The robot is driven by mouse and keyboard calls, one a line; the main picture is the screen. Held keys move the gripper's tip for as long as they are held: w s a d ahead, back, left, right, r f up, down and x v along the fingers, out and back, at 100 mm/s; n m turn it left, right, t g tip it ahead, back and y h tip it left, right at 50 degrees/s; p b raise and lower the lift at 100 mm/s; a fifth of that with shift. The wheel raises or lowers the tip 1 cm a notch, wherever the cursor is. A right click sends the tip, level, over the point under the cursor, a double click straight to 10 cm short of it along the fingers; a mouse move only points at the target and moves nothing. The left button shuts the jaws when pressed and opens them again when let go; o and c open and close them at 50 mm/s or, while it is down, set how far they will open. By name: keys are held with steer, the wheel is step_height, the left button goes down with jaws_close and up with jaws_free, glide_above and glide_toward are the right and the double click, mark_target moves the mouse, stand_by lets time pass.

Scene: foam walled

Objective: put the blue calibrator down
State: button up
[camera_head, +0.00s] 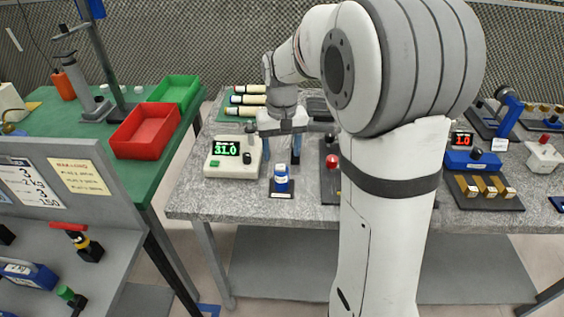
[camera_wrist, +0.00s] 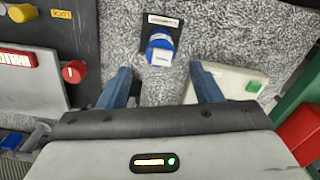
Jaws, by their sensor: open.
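A white meter (camera_head: 232,157) reading 31.0 stands left of the calibrator. A dark panel with a red knob (camera_head: 332,161) is to the right. A red bin (camera_head: 146,131) and green bin (camera_head: 176,92) sit on the green table at left. My arm hides the table's middle.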

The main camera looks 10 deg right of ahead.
steer(key=shift+s+r, duration=0.15)
steer(key=shift+r, duration=0.6)
steer(key=s+t, duration=0.2)
steer(key=s, duration=1.8)
steer(key=shift+s+n+t, duration=0.3)
steer(key=shift+s, duration=0.05)
steer(key=shift+d+r, duration=0.15)
